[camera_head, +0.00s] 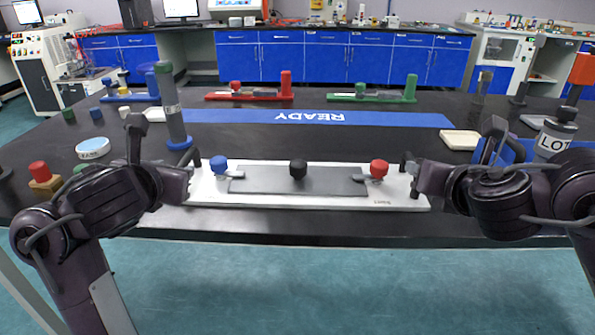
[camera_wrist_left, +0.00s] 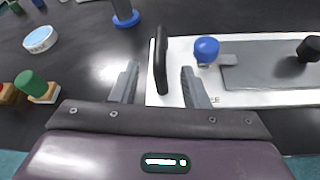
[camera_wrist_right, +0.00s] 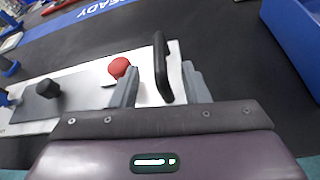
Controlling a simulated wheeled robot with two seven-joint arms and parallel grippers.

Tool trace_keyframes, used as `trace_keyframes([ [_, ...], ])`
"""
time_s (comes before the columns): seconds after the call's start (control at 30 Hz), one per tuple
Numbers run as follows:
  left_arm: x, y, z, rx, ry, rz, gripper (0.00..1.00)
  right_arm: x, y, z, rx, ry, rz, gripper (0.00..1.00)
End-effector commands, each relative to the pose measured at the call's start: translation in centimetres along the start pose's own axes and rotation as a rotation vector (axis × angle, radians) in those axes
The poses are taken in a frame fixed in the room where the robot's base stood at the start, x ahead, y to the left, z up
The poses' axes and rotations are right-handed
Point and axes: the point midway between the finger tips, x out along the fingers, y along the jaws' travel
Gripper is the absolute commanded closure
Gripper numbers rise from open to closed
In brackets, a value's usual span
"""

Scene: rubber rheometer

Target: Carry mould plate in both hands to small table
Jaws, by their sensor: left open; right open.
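The mould plate (camera_head: 300,201) is a long white plate with a grey slab on it, lying on the black table near its front edge. It carries a blue knob (camera_head: 219,164), a black knob (camera_head: 298,169) and a red knob (camera_head: 379,169). A black handle stands at each end. My left gripper (camera_wrist_left: 158,88) is open, with the left handle (camera_wrist_left: 160,60) between its fingers. My right gripper (camera_wrist_right: 160,86) is open, with the right handle (camera_wrist_right: 162,68) between its fingers. Neither gripper is closed on a handle. No small table can be made out.
A blue READY strip (camera_head: 310,117) crosses the table behind the plate. A grey cylinder on a blue base (camera_head: 173,110) stands behind my left gripper. A red fixture (camera_head: 250,94) and a green fixture (camera_head: 370,97) sit farther back. A LOT bottle (camera_head: 556,135) stands at right.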

Motion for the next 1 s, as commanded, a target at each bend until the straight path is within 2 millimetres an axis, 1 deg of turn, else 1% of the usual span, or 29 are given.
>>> trace_keyframes([
  [0.27, 0.0, 0.0, 0.0, -0.001, 0.0, 0.0, 0.59, 0.0, 0.0, 0.0, 0.001, 0.0, 0.0, 0.58],
  [0.47, 0.3, 0.1, 0.3, 0.004, -0.008, 0.004, 0.59, 0.4, 0.1, 0.0, 0.003, 0.001, 0.001, 0.58],
  [0.73, 1.4, 0.1, 0.6, 0.009, -0.015, 0.005, 0.59, 1.6, 0.1, -0.1, 0.003, 0.002, 0.002, 0.58],
  [0.97, 2.7, 0.2, -0.1, 0.007, 0.003, 0.006, 0.59, 2.7, 0.0, -0.1, 0.003, 0.002, 0.0, 0.58],
  [1.0, 3.1, 0.1, -0.1, 0.004, 0.004, 0.002, 0.59, 3.1, 0.0, -0.1, 0.004, 0.003, 0.001, 0.58],
])
